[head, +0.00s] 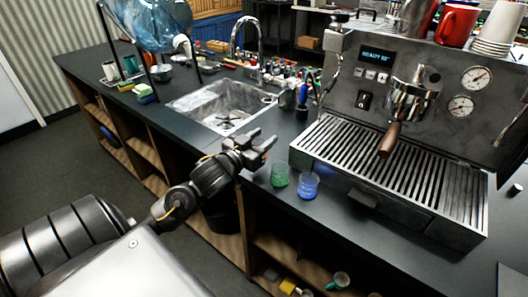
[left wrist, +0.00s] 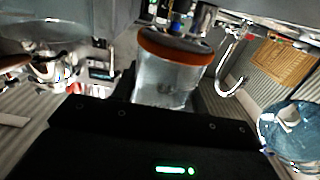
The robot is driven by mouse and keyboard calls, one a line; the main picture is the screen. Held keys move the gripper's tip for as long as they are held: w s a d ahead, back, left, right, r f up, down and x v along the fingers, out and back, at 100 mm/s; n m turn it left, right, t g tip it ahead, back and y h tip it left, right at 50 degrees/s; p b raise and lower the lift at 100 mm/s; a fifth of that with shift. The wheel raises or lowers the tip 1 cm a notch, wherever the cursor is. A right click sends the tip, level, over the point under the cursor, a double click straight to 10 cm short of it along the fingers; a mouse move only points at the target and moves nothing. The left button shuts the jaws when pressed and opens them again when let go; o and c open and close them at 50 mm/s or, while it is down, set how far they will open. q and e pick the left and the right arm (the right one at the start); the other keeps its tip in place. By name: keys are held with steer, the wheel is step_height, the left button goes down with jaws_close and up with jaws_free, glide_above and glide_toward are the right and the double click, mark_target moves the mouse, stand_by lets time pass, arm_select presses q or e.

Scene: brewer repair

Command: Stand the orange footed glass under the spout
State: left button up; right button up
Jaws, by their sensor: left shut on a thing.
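My left gripper (head: 262,146) is over the counter's front edge, between the sink and the espresso machine (head: 345,88). In the left wrist view it is shut on a clear glass with an orange band, the orange footed glass (left wrist: 168,82). That view looks upside down, so the orange end seems to point downward. In the head view I cannot make out the glass. The spout is at the brown-handled holder (head: 408,100) on the machine's front, above the slatted drip tray (head: 345,150). The gripper is left of the tray, apart from it. My right gripper is not in view.
A red mug (head: 456,24) and paper cups (head: 497,30) top the machine.

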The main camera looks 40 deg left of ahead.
arm_select(q)
steer(key=shift+w+a+f+p, duration=0.1)
steer(key=shift+w+f+p, duration=0.1)
steer(key=shift+f, duration=0.45)
steer(key=shift+w+a+f+p, duration=0.1)
steer(key=shift+w+f+p, duration=0.15)
steer(key=shift+f, duration=0.4)
steer(key=shift+w+a+f+p, duration=0.1)
steer(key=shift+w+f+p, duration=0.1)
steer(key=shift+f, duration=0.45)
steer(key=shift+d+f, duration=0.1)
steer(key=shift+f, duration=0.05)
steer(key=shift+f, duration=0.2)
steer(key=o, duration=1.1)
